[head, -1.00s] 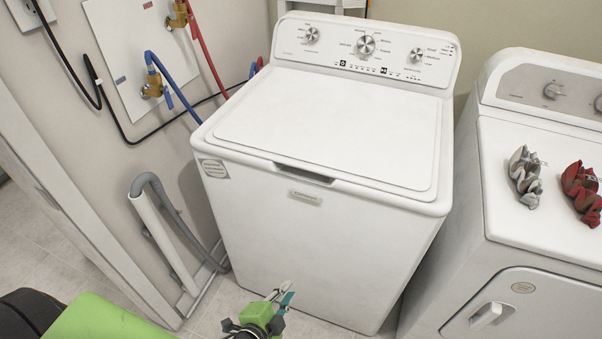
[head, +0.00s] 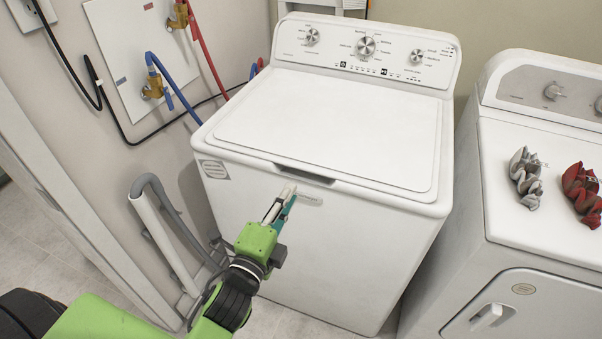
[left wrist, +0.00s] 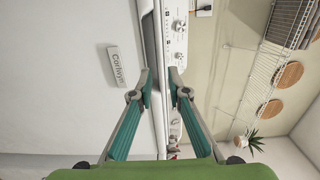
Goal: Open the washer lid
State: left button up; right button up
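The white washer (head: 320,250) stands in the middle of the head view. Its lid (head: 325,125) is closed and lies flat on top. A dark grip recess (head: 304,173) shows at the middle of the lid's front edge. My left gripper (head: 288,194) is in front of the washer, just below that recess, pointing toward it and overlapping the name badge in the picture. In the left wrist view its two fingers (left wrist: 161,77) are a small gap apart with nothing between them. The washer's front (left wrist: 60,90) fills the left of that view. My right gripper is not in view.
A dryer (head: 540,230) stands to the right with a grey cloth (head: 526,178) and a red cloth (head: 581,190) on top. A grey drain hose (head: 165,200) and the wall with taps are to the left. Space above the lid is clear.

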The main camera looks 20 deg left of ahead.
aim_at(304, 170)
pick_arm(q)
jog(key=w+b, duration=0.1)
jog(key=w, duration=0.7)
jog(key=shift+w, duration=0.15)
grip_shut()
